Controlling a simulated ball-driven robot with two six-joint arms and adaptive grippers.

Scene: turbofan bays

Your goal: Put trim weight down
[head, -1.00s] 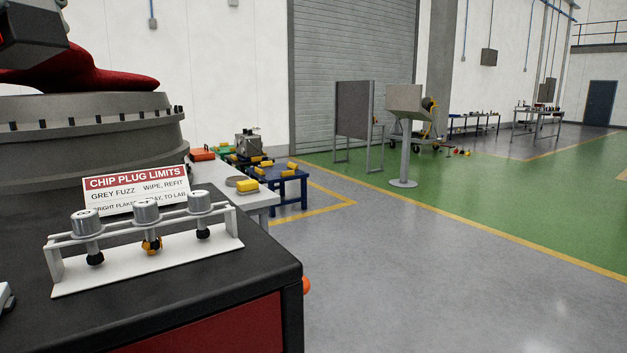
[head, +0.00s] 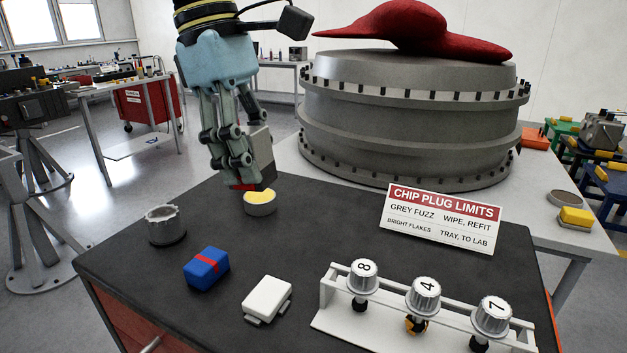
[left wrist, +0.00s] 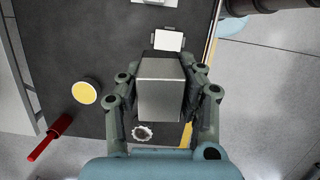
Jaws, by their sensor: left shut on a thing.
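My left gripper (head: 250,182) points down over the black bench top (head: 215,215). It is shut on a grey block, the trim weight (head: 261,150), which has a dark lower end. In the left wrist view the weight (left wrist: 160,88) sits between the fingers (left wrist: 160,78) and covers part of the bench. It appears held above the top; the exact gap is hard to tell. In the head view its lower end is just above and behind the rim of a round tin with yellow contents (head: 260,203). My right gripper is not in view.
A grey ring-shaped cup (head: 165,225), a blue box with red band (head: 206,268), a white box (head: 267,299), a rack of numbered plugs (head: 372,325) and a sign (head: 440,218) stand on the bench. A red-handled tool (left wrist: 50,138) lies there too. Bare top lies between them.

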